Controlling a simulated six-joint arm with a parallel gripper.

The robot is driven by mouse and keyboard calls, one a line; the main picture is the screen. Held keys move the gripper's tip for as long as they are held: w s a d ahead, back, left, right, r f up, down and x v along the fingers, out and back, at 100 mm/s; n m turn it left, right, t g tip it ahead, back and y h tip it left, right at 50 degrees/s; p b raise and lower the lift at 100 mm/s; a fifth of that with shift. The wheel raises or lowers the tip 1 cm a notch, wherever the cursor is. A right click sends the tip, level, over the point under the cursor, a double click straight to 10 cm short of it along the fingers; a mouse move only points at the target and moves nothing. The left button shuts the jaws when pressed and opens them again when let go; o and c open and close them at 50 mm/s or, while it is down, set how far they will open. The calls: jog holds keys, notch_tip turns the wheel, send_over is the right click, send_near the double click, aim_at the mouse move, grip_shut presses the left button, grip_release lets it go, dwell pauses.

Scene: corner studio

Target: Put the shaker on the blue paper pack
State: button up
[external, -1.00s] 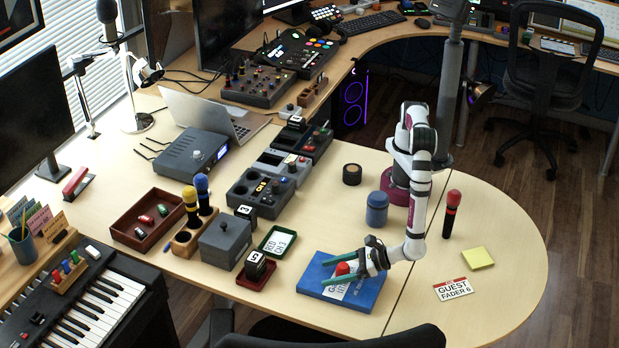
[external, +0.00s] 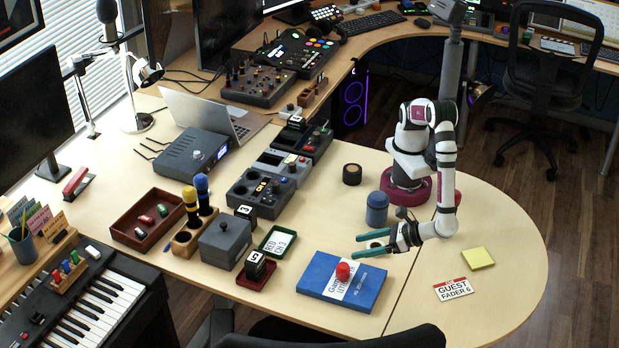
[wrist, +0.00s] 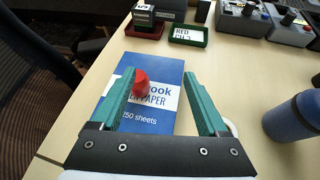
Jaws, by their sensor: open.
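The blue paper pack (external: 372,290) lies flat near the front edge of the table, with a white label across it. A small red shaker (external: 343,271) rests on the pack's label; it also shows in the wrist view (wrist: 140,84) on the blue pack (wrist: 160,122). My gripper (external: 360,246) is open and empty, behind the shaker and raised off the pack. In the wrist view its green fingers (wrist: 163,92) are spread, with the left finger partly covering the shaker's edge.
A blue jar (external: 377,210) stands behind my gripper. A grey box (external: 225,243) and small trays are left of the pack.

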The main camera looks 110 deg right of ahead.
jog(key=d+r+m+g+h, duration=0.1)
jog(key=d+r+m+g, duration=0.4)
jog(key=d, duration=0.4)
jog(key=d+r+m+g+h, duration=0.1)
jog(key=d+r+m+g, duration=0.2)
jog(key=d+m, duration=0.45)
jog(key=s+d+r+m+g+y, duration=0.4)
jog(key=s+d+m+g+y, duration=0.1)
jog(key=s+d+m, duration=0.6)
jog(key=s+m+y, duration=0.1)
jog(key=m, duration=0.2)
jog(key=s+a+m+t+y, duration=0.1)
jog(key=s+m+y, duration=0.1)
jog(key=m, duration=0.2)
jog(key=s+a+m+y, duration=0.1)
jog(key=s+m+y, duration=0.1)
jog(key=m, duration=0.1)
jog(key=shift+s+r+m+t, duration=0.2)
jog(key=shift+r+m+t, duration=0.05)
jog(key=shift+m+t, duration=0.15)
